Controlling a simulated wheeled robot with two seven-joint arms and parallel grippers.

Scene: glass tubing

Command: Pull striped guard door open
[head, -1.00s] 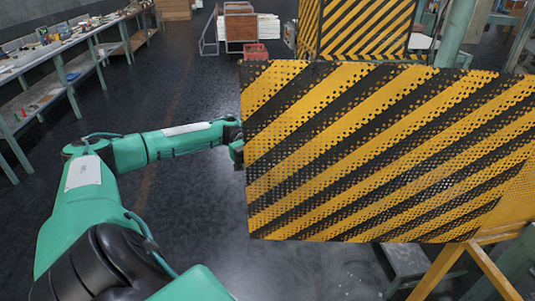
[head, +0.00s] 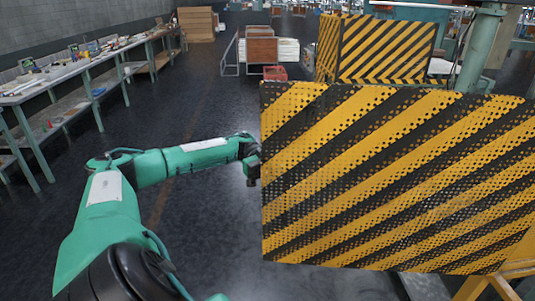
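The striped guard door (head: 390,180) is a perforated yellow and black panel that fills the right half of the head view. Its left edge stands free over the dark floor. My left arm reaches in from the left, and my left gripper (head: 254,168) is at the door's left edge, at about mid height. The fingertips are small, dark and partly hidden by the panel, so I cannot tell whether they are open or touching the edge. My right gripper is not in view.
A long workbench (head: 60,82) with tools runs along the left wall. Behind the door stand another striped panel (head: 385,50), a cart with a brown panel (head: 262,50) and a red crate (head: 275,73). A green post (head: 480,50) rises behind the door. The floor (head: 200,90) left of the door is clear.

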